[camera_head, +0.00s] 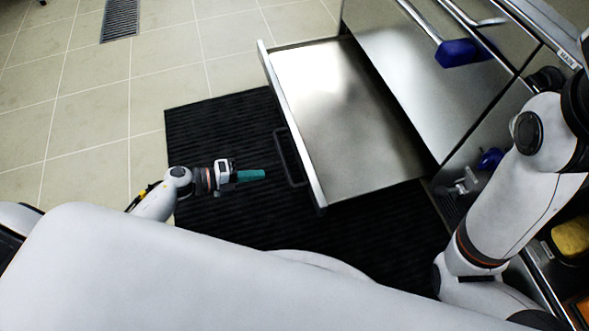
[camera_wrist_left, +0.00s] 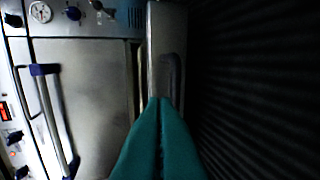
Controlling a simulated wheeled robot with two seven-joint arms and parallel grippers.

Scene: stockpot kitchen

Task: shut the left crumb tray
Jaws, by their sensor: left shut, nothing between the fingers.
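The crumb tray (camera_head: 345,100) is pulled far out of the steel range, low above the black mat. Its inside looks bare. Its front panel (camera_head: 283,112) carries a dark bar handle (camera_head: 290,158). My left gripper (camera_head: 264,174) has teal fingers pressed together, empty, just outside the front panel. It points at the handle's near end, with a small gap visible in the head view. In the left wrist view the shut fingers (camera_wrist_left: 160,102) overlap the lower part of the tray front (camera_wrist_left: 165,25) and its handle (camera_wrist_left: 172,75); contact is unclear. My right gripper is out of sight.
A ribbed black mat (camera_head: 215,130) covers the tiled floor (camera_head: 95,110) around the tray. The range front has an oven door (camera_wrist_left: 95,95) with a blue-ended bar handle (camera_wrist_left: 50,120). A floor drain (camera_head: 120,18) lies at the back. My right arm fills the right side.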

